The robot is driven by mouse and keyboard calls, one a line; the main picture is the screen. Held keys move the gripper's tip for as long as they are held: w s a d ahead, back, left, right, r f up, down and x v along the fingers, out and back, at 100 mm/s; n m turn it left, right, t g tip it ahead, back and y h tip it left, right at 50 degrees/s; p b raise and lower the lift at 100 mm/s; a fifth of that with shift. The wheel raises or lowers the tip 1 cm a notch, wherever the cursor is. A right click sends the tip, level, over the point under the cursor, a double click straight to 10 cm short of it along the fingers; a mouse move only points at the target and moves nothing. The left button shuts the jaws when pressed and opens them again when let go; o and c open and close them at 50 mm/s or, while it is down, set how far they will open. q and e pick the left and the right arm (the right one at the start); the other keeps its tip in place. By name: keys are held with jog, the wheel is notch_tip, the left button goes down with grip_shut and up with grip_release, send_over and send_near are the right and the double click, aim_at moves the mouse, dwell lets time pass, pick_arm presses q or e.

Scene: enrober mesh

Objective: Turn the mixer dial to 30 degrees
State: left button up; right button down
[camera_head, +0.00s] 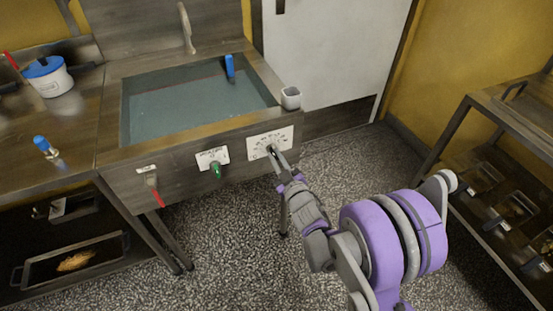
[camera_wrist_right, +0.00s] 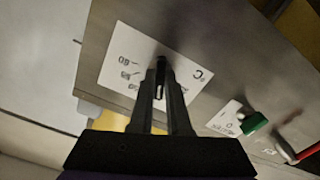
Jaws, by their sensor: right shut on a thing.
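The mixer dial sits on a white scale plate (camera_head: 262,142) with printed marks, on the front panel of the sink unit. The plate also shows in the right wrist view (camera_wrist_right: 118,70), with numbers partly readable. My right gripper (camera_head: 273,151) reaches the plate, and its fingers are shut on the dark dial knob (camera_wrist_right: 160,66). The fingers and the small size hide most of the knob, so its exact angle cannot be read. My left gripper is not in view.
Left of the dial are a green-handled control (camera_head: 215,170) and a red lever (camera_head: 157,193). The sink basin (camera_head: 150,115) holds a blue object (camera_head: 230,67). A small grey cup (camera_head: 291,97) stands on the corner above the dial. A shelf rack (camera_head: 450,130) is at right.

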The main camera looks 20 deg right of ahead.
jog(key=n, duration=0.5)
jog(key=shift+w+r+n, duration=0.1)
jog(key=shift+n, duration=0.2)
jog(key=shift+n+b, duration=0.4)
jog(key=shift+n, duration=1.9)
jog(key=c, duration=0.9)
grip_release()
jog(key=shift+d+r, duration=0.1)
jog(key=shift+f, duration=0.2)
jog(key=s, duration=1)
jog(key=shift+s, duration=0.35)
